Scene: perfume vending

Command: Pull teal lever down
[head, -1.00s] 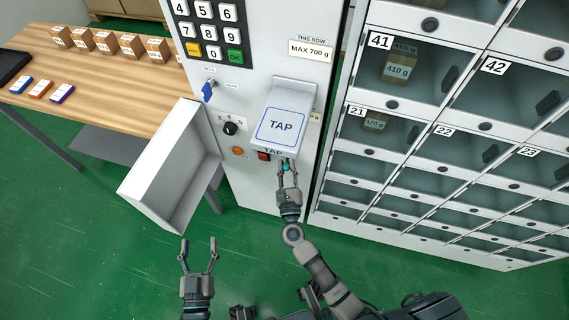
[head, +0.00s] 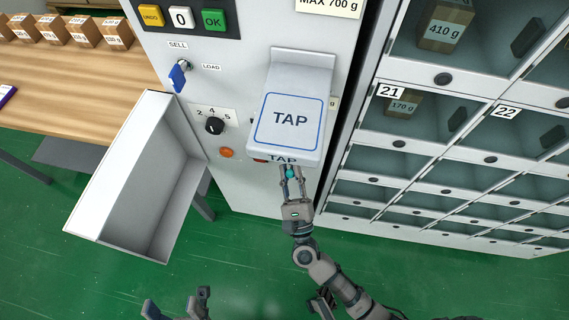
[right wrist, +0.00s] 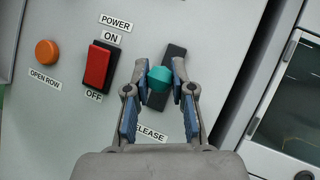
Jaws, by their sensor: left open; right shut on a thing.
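The teal lever knob (right wrist: 159,79) sits on a dark slot plate (right wrist: 174,56) on the machine's front, above a label that reads "...ELEASE". My right gripper (right wrist: 159,90) is shut on the teal knob, with a finger on each side of it. In the head view the teal knob (head: 289,173) shows between the fingers of my right gripper (head: 290,178), just below the white TAP reader (head: 291,117). My left gripper (head: 178,304) is open and empty at the bottom of the head view, away from the machine.
A red power switch (right wrist: 97,66) and an orange button (right wrist: 47,52) are left of the lever. A white open bin (head: 118,180) juts out at the left. Lockers with dark compartments (head: 440,128) stand at the right. A blue key (head: 178,77) sits higher on the panel.

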